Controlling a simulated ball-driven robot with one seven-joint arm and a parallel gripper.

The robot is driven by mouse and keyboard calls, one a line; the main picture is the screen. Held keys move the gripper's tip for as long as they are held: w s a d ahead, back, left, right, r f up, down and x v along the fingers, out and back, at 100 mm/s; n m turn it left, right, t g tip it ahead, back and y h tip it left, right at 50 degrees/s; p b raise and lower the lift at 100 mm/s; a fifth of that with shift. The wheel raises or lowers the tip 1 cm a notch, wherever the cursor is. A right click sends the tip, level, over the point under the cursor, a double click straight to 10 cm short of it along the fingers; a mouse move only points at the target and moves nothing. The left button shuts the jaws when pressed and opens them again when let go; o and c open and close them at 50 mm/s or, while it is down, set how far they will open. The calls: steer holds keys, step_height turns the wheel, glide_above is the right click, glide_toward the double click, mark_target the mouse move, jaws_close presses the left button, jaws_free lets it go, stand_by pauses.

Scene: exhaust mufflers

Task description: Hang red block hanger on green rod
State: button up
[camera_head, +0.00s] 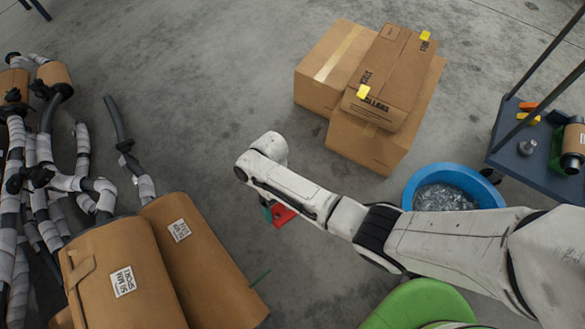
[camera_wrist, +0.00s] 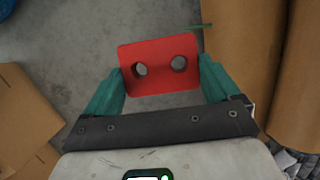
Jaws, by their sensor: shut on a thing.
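The red block hanger (camera_wrist: 158,84) is a flat red block with two round holes, held between the teal fingers of my gripper (camera_wrist: 160,66). In the head view the red block (camera_head: 284,215) shows below my forearm, with part of my gripper (camera_head: 267,212) beside it; the rest is hidden by the arm. The green rod (camera_head: 260,278) is a thin stick jutting from the right edge of a brown wrapped muffler. In the wrist view the rod (camera_wrist: 193,26) shows just beyond the block's upper right corner. The block is off the floor and appears apart from the rod.
Brown wrapped mufflers (camera_head: 122,270) and wrapped pipes (camera_head: 40,180) fill the left. Cardboard boxes (camera_head: 330,75) stand at the back. A blue tub (camera_head: 420,178), a green rounded object (camera_head: 420,303) and a dark cart (camera_head: 510,150) are at right. Floor is clear between mufflers and boxes.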

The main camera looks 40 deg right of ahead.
steer(key=s+a+f+t+y+b, duration=0.1)
steer(key=s+f+y+b, duration=0.1)
steer(key=f+b, duration=0.8)
steer(key=s+a+f+t+y+b, duration=0.1)
steer(key=s+f+y+b, duration=0.2)
steer(key=f+b, duration=0.8)
steer(key=s+a+f+y+b, duration=0.1)
steer(key=s+f+y+b, duration=0.2)
steer(key=f+y+b, duration=0.3)
step_height(320, 180, down, 6)
steer(key=b, duration=0.5)
steer(key=shift+s+a+m+t, duration=0.2)
steer(key=shift+s+m+t, duration=0.1)
steer(key=shift+t, duration=0.1)
steer(key=shift+a, duration=0.1)
